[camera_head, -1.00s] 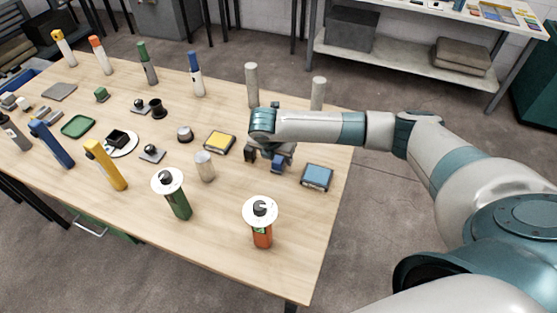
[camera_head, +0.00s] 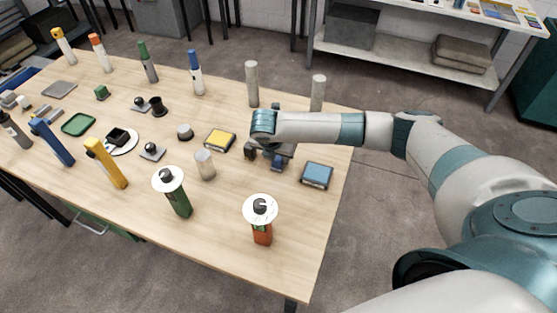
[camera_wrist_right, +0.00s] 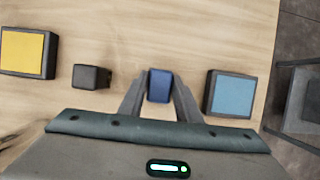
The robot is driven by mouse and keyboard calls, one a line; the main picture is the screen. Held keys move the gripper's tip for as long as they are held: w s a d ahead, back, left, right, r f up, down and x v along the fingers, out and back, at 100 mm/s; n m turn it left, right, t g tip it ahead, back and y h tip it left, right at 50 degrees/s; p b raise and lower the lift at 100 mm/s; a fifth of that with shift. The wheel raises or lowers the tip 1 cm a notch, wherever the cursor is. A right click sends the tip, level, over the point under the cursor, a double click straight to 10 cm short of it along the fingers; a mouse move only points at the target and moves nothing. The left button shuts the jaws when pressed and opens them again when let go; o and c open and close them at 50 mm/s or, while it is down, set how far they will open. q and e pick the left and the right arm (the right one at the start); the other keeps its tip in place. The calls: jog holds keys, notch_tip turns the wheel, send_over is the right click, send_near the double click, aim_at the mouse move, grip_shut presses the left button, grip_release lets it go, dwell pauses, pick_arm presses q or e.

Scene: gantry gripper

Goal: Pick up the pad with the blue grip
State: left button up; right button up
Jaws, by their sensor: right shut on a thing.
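The blue grip (camera_wrist_right: 160,86) stands between the two fingers of my right gripper (camera_wrist_right: 159,76) in the right wrist view. The fingers are shut on it from both sides. In the head view my right gripper (camera_head: 276,158) points down over the right part of the table, and a bit of the blue grip (camera_head: 277,164) shows beneath it. The pad under the grip is hidden, so I cannot tell whether it touches the table. My left gripper is not in view.
A box with a light-blue top (camera_head: 317,174) lies close on the right, near the table edge. A dark block (camera_wrist_right: 92,77) and a yellow-topped box (camera_head: 220,139) lie on the left.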

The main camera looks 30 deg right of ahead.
jog(key=shift+w+r+b, duration=0.1)
jog(key=shift+r+b, duration=0.25)
jog(key=shift+r, duration=0.15)
jog(key=r, duration=0.1)
jog(key=r+b, duration=0.1)
jog(key=r, duration=0.1)
jog(key=shift+s+d, duration=0.15)
jog(key=shift+s, duration=0.15)
jog(key=s+d+r+b, duration=0.3)
jog(key=s+r, duration=0.4)
jog(key=s, duration=0.3)
jog(key=shift+s+d, duration=0.2)
jog(key=shift+d, duration=0.35)
jog(key=shift+o, duration=0.7)
